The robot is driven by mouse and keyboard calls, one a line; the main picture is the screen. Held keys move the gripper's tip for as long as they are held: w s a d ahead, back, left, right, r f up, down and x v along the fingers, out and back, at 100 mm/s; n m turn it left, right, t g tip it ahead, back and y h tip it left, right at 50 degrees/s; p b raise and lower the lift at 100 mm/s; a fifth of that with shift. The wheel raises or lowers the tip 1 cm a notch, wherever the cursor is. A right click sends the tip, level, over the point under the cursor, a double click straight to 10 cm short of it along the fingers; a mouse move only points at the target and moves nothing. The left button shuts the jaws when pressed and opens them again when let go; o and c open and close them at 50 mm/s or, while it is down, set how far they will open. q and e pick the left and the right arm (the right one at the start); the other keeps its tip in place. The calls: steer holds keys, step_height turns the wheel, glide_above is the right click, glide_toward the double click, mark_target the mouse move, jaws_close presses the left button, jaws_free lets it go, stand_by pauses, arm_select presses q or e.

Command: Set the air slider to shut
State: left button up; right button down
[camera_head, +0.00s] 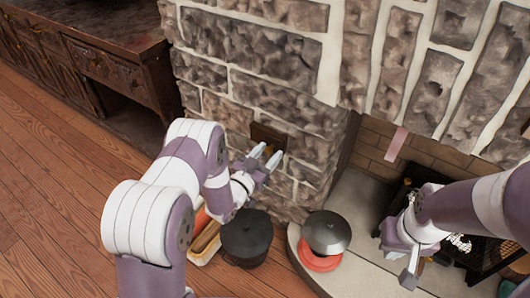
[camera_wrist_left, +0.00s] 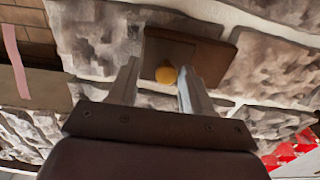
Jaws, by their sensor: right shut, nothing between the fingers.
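The air slider is a dark brown plate (camera_head: 268,135) set in the stone wall, with a yellow-orange knob. In the left wrist view the plate (camera_wrist_left: 205,55) fills the upper middle, and its knob (camera_wrist_left: 166,75) shows near the plate's left end. My left gripper (camera_head: 266,156) is open in front of the plate. In the left wrist view its fingers (camera_wrist_left: 159,72) are spread, one on each side of the knob in the picture; I see no contact. My right gripper (camera_head: 409,277) is shut and empty, low at the right, away from the slider.
A black pot (camera_head: 247,240) and a tray of long items (camera_head: 203,250) stand below my left arm. A metal-lidded red pot (camera_head: 321,261) is on the hearth (camera_head: 365,205). A black grate (camera_head: 490,250) is at the right. A pink strip (camera_head: 396,143) hangs by the fireplace. A wooden cabinet (camera_head: 130,65) stands left.

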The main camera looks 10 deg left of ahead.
arm_select(q)
steer(key=shift+a, duration=0.1)
steer(key=shift+s+a+r, duration=0.1)
steer(key=shift+s+a, duration=0.05)
steer(key=shift+s, duration=0.1)
steer(key=p+v, duration=0.3)
steer(key=v, duration=0.9)
steer(key=shift+p, duration=0.3)
